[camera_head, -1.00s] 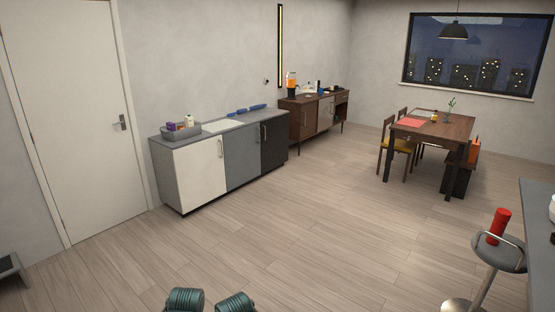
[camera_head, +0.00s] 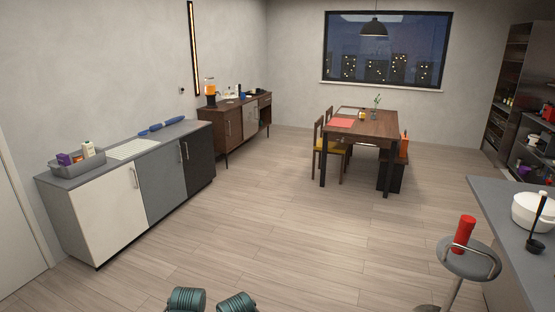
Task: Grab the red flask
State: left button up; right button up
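A red flask (camera_head: 463,233) stands upright on the round grey seat of a bar stool (camera_head: 470,262) at the lower right. A curved metal rail of the stool passes close by it. The flask is well apart from me, across open floor. Two teal ribbed parts of my own body show at the bottom edge. Neither of my grippers is in view.
A grey counter (camera_head: 500,204) with a white pot (camera_head: 533,212) stands right beside the stool. A low cabinet (camera_head: 105,214) lines the left wall. A dining table (camera_head: 378,127) with chairs and a bench stands at the back. The middle floor (camera_head: 290,230) is clear.

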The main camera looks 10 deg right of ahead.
aim_at(462, 236)
jog(key=i+l+z, duration=0.15)
jog(key=i+z, duration=0.7)
jog(key=i+j+z, duration=0.15)
jog(key=i+z, duration=0.25)
jog(key=i+j+z, duration=0.25)
jog(key=i+z, duration=0.15)
jog(key=i+l+z, duration=0.1)
jog(key=i+z, duration=0.15)
jog(key=z, duration=0.2)
jog(key=i+z, duration=0.25)
jog(key=z, duration=0.2)
jog(key=i+j+z, duration=0.1)
jog(key=i+z, duration=0.2)
jog(key=z, duration=0.15)
jog(key=i+j+z, duration=0.15)
jog(key=z, duration=0.3)
jog(key=i, duration=0.1)
